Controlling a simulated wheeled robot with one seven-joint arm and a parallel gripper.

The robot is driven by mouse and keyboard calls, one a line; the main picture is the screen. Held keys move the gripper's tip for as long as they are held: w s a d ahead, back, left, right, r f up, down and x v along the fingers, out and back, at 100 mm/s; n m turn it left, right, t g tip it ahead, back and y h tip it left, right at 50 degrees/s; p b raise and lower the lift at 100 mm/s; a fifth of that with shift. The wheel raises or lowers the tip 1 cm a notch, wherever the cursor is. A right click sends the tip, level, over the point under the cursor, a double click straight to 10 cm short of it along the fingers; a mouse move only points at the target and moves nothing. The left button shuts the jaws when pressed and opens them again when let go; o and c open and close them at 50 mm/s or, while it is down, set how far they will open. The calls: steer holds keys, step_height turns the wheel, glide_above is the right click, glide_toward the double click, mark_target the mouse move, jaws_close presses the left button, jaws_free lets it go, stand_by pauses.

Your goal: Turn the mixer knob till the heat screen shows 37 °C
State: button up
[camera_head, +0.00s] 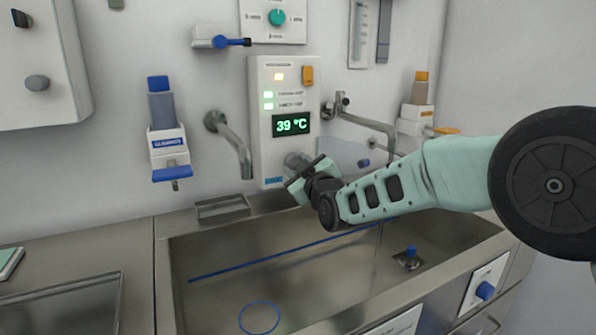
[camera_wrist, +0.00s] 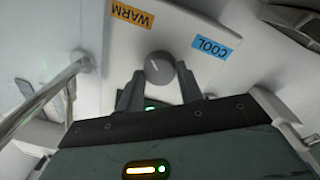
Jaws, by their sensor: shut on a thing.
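The heat screen (camera_head: 292,124) on the white wall panel (camera_head: 262,100) reads 39 °C in green. My gripper (camera_head: 299,178) is at the lower part of this panel in the head view. In the wrist view the grey round mixer knob (camera_wrist: 160,68) sits between my two fingers, and my gripper (camera_wrist: 162,84) is shut on it. A pale pointer line shows on the knob's face. An orange WARM label (camera_wrist: 132,14) and a blue COOL label (camera_wrist: 212,47) are on the panel beyond the knob. In the head view my gripper partly hides the knob.
Metal spouts stand out from the wall left (camera_head: 231,140) and right (camera_head: 365,122) of the panel. A steel sink (camera_head: 215,285) lies below. A blue-topped dispenser (camera_head: 167,145) hangs at left. Another dial panel (camera_head: 272,20) is above.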

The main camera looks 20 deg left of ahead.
steer(key=shift+r, duration=0.1)
stand_by(0.3)
steer(key=o, duration=1)
steer(key=shift+s+d, duration=0.1)
steer(key=shift+d, duration=0.05)
steer(key=shift+s+d, duration=0.2)
steer(key=b+v, duration=0.2)
steer(key=v, duration=1.4)
steer(key=shift+s+d, duration=0.2)
steer(key=shift+s, duration=0.1)
